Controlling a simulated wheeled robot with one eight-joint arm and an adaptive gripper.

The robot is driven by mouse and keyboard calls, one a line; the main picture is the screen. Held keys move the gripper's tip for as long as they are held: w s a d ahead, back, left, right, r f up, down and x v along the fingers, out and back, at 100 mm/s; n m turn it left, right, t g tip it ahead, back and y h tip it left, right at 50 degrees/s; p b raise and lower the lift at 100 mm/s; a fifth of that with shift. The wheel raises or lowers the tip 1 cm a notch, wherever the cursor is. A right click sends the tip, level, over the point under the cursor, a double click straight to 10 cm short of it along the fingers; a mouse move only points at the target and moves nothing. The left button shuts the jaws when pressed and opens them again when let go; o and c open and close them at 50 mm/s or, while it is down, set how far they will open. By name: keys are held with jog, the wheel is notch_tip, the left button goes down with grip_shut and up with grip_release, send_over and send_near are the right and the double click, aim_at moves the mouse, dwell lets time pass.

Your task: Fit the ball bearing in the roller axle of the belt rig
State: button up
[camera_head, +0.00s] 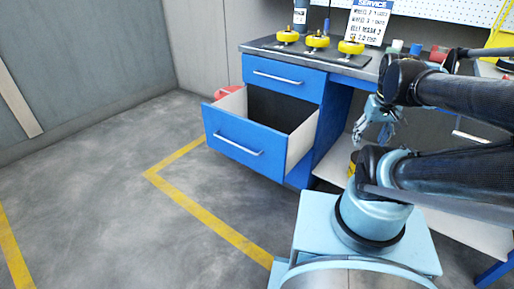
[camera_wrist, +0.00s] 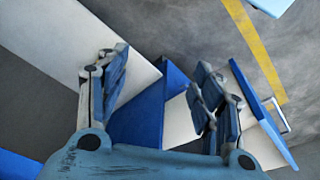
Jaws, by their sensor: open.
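My gripper (camera_head: 374,128) is open and empty, to the right of the blue workbench's pulled-out drawer. Its two spread fingers also show in the wrist view (camera_wrist: 160,78), with blue cabinet panels, pale surfaces and floor beyond them. Three yellow round parts on dark bases stand on the bench top: a left one (camera_head: 287,36), a middle one (camera_head: 317,41) and a right one (camera_head: 351,47). I cannot tell whether they belong to the belt rig. I cannot make out a ball bearing or a roller axle in either view.
The lower blue drawer (camera_head: 238,140) is pulled out, and its visible inside is dark; the upper drawer (camera_head: 283,80) is shut. A service sign (camera_head: 370,20) and small bottles stand on the bench top (camera_head: 262,45). Floor with yellow lines (camera_head: 205,210) is clear at left.

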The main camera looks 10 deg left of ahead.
jog(key=w+a+r+n+g, duration=0.1)
jog(key=w+a+r+n, duration=0.1)
jog(key=w+a+n, duration=0.6)
jog(key=w+a+r+n, duration=0.2)
jog(key=w+a+n, duration=0.2)
jog(key=w+a, duration=0.65)
jog(key=w+a+f+n, duration=0.6)
jog(key=w+a, duration=0.3)
jog(key=a, duration=0.4)
jog(key=a+f+n+g, duration=0.1)
jog(key=a+f+n, duration=0.5)
jog(key=a+f, duration=0.6)
jog(key=f, duration=0.5)
jog(key=a+f, duration=0.1)
jog(key=f, duration=1)
jog(key=shift+w+a+f, duration=0.1)
jog(key=shift+w+a, duration=0.2)
jog(key=shift+w, duration=0.05)
jog(key=c, duration=1.2)
